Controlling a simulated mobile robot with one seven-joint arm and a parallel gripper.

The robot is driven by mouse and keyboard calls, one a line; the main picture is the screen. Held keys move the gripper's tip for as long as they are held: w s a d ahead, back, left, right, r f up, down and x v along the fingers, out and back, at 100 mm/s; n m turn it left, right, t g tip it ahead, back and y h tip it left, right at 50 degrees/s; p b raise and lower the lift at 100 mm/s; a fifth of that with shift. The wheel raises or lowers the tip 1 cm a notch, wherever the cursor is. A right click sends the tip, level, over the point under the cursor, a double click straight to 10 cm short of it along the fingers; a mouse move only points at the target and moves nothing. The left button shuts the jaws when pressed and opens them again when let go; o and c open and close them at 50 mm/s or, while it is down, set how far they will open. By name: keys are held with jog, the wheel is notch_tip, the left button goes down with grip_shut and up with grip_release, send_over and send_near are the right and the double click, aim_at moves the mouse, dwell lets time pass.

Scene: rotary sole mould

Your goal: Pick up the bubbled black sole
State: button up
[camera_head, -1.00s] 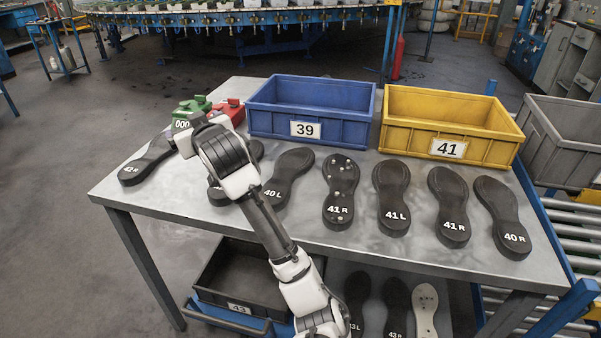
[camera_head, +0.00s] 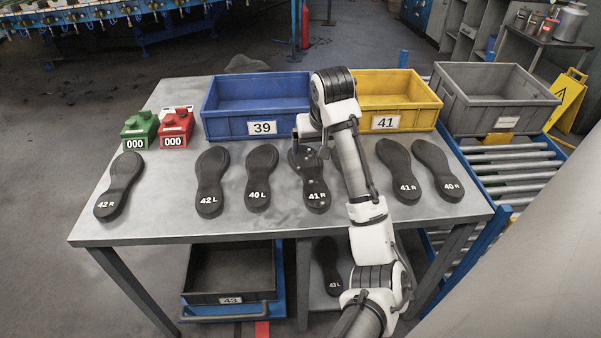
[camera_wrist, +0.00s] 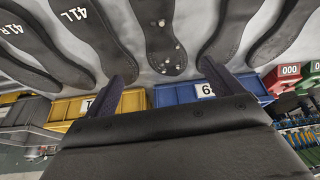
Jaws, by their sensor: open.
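The bubbled black sole (camera_head: 315,187), marked 41 R, lies flat on the metal table with pale bubbles on its top. In the wrist view the bubbled sole (camera_wrist: 158,32) appears between and just beyond my fingers. My gripper (camera_head: 310,146) is near its far end, apparently above it; the height gap is hard to tell. In the wrist view my gripper (camera_wrist: 168,75) has its two dark fingers spread wide with nothing between them. My arm covers part of the table right of the sole in the head view.
Neighbouring soles are 40 L (camera_head: 260,178) and 41 L (camera_wrist: 95,30), the latter hidden by my arm in the head view. Other soles lie along the table. A blue bin (camera_head: 225,126) and yellow bin (camera_head: 425,115) stand behind. Green (camera_head: 138,130) and red (camera_head: 176,128) counters stand left.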

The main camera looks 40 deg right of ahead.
jog(key=b, duration=0.3)
send_over(312, 174)
jog(key=s, duration=0.2)
jog(key=f, duration=0.7)
jog(key=shift+a+f, duration=0.35)
jog(key=shift+a, duration=0.05)
jog(key=shift+p+x, duration=0.95)
jog(key=shift+x, duration=1.7)
jog(key=shift+s+a, duration=0.15)
jog(key=shift+c, duration=0.2)
